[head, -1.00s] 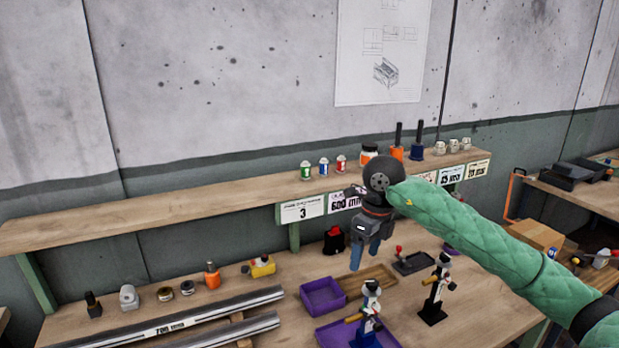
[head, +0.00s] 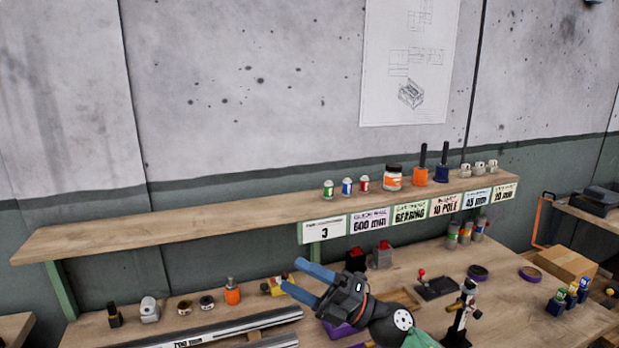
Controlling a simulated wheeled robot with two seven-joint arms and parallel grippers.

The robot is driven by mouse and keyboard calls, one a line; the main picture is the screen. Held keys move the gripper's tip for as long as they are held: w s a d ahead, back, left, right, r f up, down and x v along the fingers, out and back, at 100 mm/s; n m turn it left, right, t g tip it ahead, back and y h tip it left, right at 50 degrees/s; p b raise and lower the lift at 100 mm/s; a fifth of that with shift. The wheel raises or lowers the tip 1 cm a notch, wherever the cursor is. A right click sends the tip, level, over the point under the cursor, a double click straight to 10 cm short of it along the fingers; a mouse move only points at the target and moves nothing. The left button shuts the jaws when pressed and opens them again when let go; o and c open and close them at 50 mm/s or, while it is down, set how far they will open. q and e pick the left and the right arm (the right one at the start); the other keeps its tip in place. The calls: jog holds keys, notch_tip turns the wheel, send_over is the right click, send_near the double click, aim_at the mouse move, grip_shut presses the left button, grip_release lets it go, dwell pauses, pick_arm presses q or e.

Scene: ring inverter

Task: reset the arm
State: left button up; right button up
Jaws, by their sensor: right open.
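My right gripper (head: 300,279) is in the lower middle of the head view, with its two blue fingers spread apart and nothing between them. It points to the left, above the workbench. My green-sleeved right arm comes in from the bottom edge. A yellow and red item (head: 273,286) lies just beyond the fingertips on the bench; I cannot tell whether they touch. A purple tray (head: 339,331) is mostly hidden below the gripper. My left gripper is not in view.
Metal rails (head: 215,331) lie at the front left. A black clamp stand (head: 461,312) stands right of the gripper. A cardboard box (head: 566,265) is at the right.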

jog(key=w+d+f+m+t+h, duration=0.2)
jog(key=d+f+m+t+h, duration=0.55)
jog(key=m, duration=0.55)
jog(key=w+d+f+m+t+h, duration=0.1)
jog(key=d+f+m+t+h, duration=0.3)
jog(key=d+m+t+h, duration=0.55)
jog(key=s+d+f+m+g+h, duration=0.25)
jog(key=f+m+g, duration=0.2)
jog(key=f, duration=0.25)
jog(key=s+d+f+m+g+h, duration=0.1)
jog(key=s+f+m+g+h, duration=0.3)
jog(key=f, duration=0.4)
jog(key=s+d+f+m+g+y, duration=0.1)
jog(key=s+f+m+g, duration=0.1)
jog(key=s+f+g, duration=0.65)
jog(key=s+d+f+m+g, duration=0.1)
jog(key=s+f, duration=0.4)
jog(key=s, duration=0.9)
notch_tip(320, 180, down, 26)
jog(key=w+a+g, duration=0.1)
jog(key=w+a, duration=0.1)
jog(key=s+f, duration=0.3)
jog(key=f, duration=0.6)
jog(key=s+f+g, duration=0.1)
jog(key=s+f, duration=0.3)
jog(key=f, duration=0.6)
jog(key=shift+a+y, duration=0.2)
jog(key=shift+y, duration=0.15)
